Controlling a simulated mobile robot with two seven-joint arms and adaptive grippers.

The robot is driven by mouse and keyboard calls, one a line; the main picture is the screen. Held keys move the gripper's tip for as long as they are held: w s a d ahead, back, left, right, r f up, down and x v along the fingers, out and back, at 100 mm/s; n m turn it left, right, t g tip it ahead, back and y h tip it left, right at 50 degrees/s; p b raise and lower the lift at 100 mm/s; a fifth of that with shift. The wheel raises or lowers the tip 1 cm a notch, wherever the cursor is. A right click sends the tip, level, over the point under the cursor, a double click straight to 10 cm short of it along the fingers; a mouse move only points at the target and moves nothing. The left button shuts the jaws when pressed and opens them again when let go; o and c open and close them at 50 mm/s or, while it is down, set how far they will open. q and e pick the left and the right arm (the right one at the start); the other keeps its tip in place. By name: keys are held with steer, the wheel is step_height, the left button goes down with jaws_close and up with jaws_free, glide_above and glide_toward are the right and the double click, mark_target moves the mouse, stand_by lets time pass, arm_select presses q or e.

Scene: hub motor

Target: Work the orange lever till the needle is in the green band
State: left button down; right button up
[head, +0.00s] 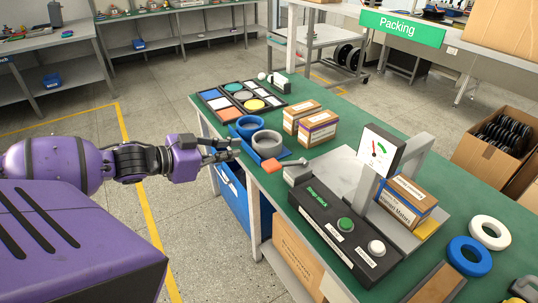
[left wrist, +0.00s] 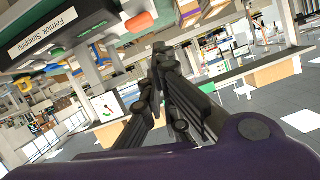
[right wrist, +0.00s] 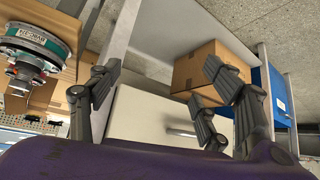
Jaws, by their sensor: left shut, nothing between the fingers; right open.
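The orange lever (head: 274,166) sticks out at the left end of a black control box (head: 330,230) on the green bench, joined to a grey metal arm. A white gauge (head: 379,151) with a red and a green mark stands tilted on a grey post behind the box; its needle is too small to read against the band. My left gripper (head: 236,148) is shut and empty, left of the lever and apart from it, near the blue and grey rings. It also shows in the left wrist view (left wrist: 168,60). My right gripper (right wrist: 160,70) is open and empty, outside the head view.
A grey ring (head: 267,143) and blue ring (head: 249,126) sit just behind the lever. Small cartons (head: 317,130) stand beyond. A green button (head: 345,224) and white button (head: 376,247) are on the box. Floor left of the bench is clear.

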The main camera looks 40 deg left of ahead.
arm_select(q)
steer(key=shift+n+t+h, duration=0.3)
steer(key=shift+n+h, duration=0.4)
steer(key=shift+n, duration=0.2)
steer(key=b+x, duration=0.1)
steer(key=x, duration=0.2)
steer(key=r+b+x, duration=0.1)
steer(key=x, duration=0.2)
steer(key=d+r+b+x, duration=0.1)
steer(key=x, duration=0.3)
steer(key=shift+w+d, duration=0.1)
steer(key=shift+d, duration=0.05)
step_height(320, 180, down, 3)
steer(key=shift+r+b, duration=0.2)
steer(key=shift+b, duration=0.15)
steer(key=shift+f, duration=0.6)
arm_select(e)
steer(key=shift+s+f, duration=0.25)
steer(key=shift+f, duration=0.7)
steer(key=shift+s+f, duration=0.25)
steer(key=shift+f, duration=0.65)
